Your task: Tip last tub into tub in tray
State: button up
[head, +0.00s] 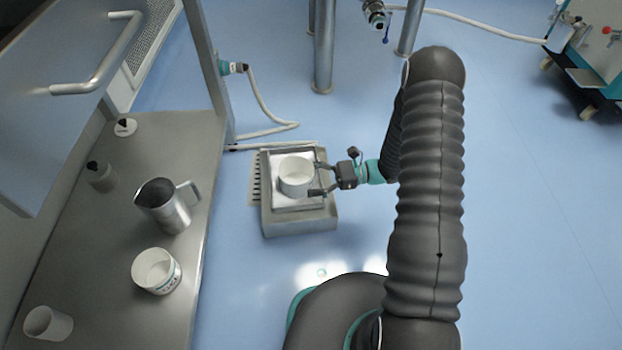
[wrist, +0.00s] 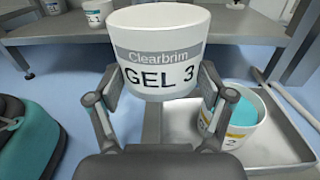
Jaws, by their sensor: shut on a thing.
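My gripper (head: 317,179) is shut on a white tub (head: 296,175), holding it over the tray. In the wrist view the held tub (wrist: 158,45) looks about upright and reads "Clearbrim GEL 3"; its inside is hidden from that side. In the wrist view, a second white tub (wrist: 243,137) with a yellow band and a "2" stands in the tray (wrist: 300,140). It holds teal stuff and sits below and to the right of the held tub. In the head view I cannot make out this second tub.
On the steel bench (head: 120,220) at left stand a metal jug (head: 165,207), a white tub (head: 156,271), a white cup (head: 48,323) and small items. A hose (head: 262,118) runs beside the tray, near metal legs (head: 325,50).

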jog(key=shift+r+p, duration=1.1)
jog(key=shift+r, duration=0.45)
